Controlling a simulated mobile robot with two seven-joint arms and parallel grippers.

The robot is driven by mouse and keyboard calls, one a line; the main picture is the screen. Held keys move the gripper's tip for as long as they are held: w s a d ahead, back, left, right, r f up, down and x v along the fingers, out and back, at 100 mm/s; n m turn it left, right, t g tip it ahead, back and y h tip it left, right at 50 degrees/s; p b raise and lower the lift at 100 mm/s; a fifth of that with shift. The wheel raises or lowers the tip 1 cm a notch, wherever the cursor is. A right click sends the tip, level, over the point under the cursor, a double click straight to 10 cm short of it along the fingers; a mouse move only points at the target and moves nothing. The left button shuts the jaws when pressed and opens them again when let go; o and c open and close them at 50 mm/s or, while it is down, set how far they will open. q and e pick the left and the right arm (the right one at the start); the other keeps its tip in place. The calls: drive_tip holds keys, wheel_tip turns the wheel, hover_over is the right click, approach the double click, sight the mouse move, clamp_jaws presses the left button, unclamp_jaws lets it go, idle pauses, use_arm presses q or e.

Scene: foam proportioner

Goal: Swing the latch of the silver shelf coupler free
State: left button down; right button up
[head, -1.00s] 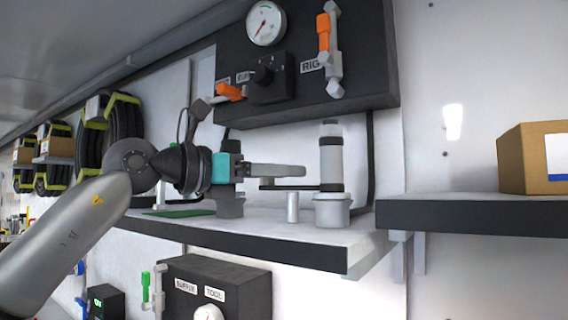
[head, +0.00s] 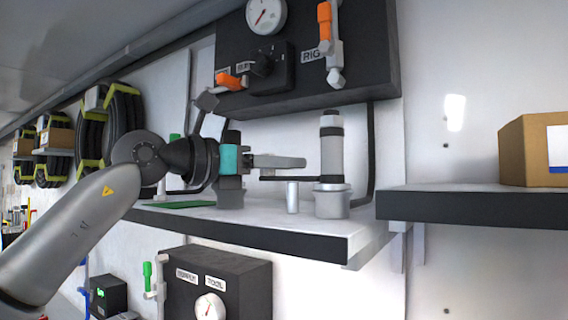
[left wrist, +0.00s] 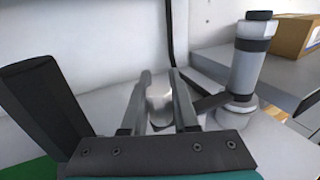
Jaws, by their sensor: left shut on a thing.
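The silver shelf coupler (head: 332,157) stands upright on the wall shelf, a silver cylinder with dark bands and a wider grey base. Its latch, a thin dark bar (head: 268,179), points left from the coupler's lower part. It also shows in the left wrist view as a dark arm (left wrist: 212,102) running to the coupler (left wrist: 244,70). My left gripper (head: 300,161) reaches in from the left, above the bar. In the wrist view its fingers (left wrist: 159,82) are closed about a rounded silver piece (left wrist: 160,104) at the bar's end, partly hidden by them. My right gripper is out of view.
A short silver post (head: 292,198) shows below the fingertips, left of the coupler base. A black panel (head: 370,60) with gauge and orange levers hangs above. A black hose (head: 371,150) runs behind the coupler. A cardboard box (head: 525,152) sits on the right shelf (head: 470,205).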

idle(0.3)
